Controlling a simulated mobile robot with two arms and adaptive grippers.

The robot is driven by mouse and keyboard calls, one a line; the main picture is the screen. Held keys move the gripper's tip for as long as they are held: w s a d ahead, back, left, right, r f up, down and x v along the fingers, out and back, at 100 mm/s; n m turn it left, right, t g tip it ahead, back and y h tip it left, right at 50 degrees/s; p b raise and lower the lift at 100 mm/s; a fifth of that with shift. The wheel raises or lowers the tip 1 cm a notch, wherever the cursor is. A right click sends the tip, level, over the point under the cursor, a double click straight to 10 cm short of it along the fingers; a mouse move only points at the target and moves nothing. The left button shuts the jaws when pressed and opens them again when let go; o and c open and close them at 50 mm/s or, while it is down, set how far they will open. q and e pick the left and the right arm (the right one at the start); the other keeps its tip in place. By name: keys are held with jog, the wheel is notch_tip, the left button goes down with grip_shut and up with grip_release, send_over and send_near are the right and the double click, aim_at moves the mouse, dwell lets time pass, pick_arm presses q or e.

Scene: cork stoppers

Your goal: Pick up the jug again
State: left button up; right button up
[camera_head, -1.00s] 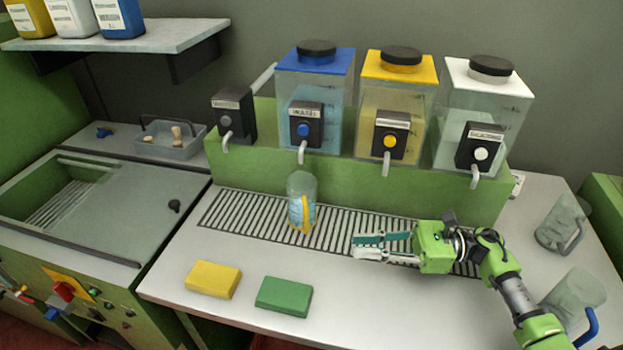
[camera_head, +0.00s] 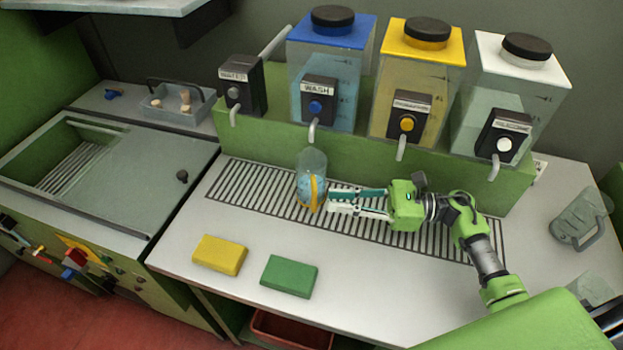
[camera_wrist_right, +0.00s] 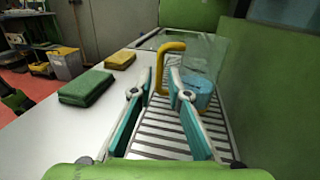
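The clear jug (camera_head: 311,180) with a yellow handle stands upright on the drain grate, with blue liquid in its lower part. It also shows in the right wrist view (camera_wrist_right: 200,62), its yellow handle (camera_wrist_right: 161,62) on the near left side. My right gripper (camera_head: 331,203) is open just right of the jug. In the right wrist view its two fingers (camera_wrist_right: 166,86) are apart, with the handle beyond and between their tips. I cannot tell if a finger touches the handle. My left gripper is not in view.
The slatted drain grate (camera_head: 250,190) lies below the taps of the wash tank (camera_head: 330,95) and its neighbours. A yellow sponge (camera_head: 219,254) and a green sponge (camera_head: 289,276) lie in front.

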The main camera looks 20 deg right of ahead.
aim_at(314, 212)
jog(key=p+x, duration=0.2)
jog(key=x, duration=0.3)
jog(key=shift+w+r, duration=0.1)
jog(key=shift+r, duration=0.05)
jog(key=shift+w+a, duration=0.1)
jog(key=shift+a, duration=0.3)
grip_shut()
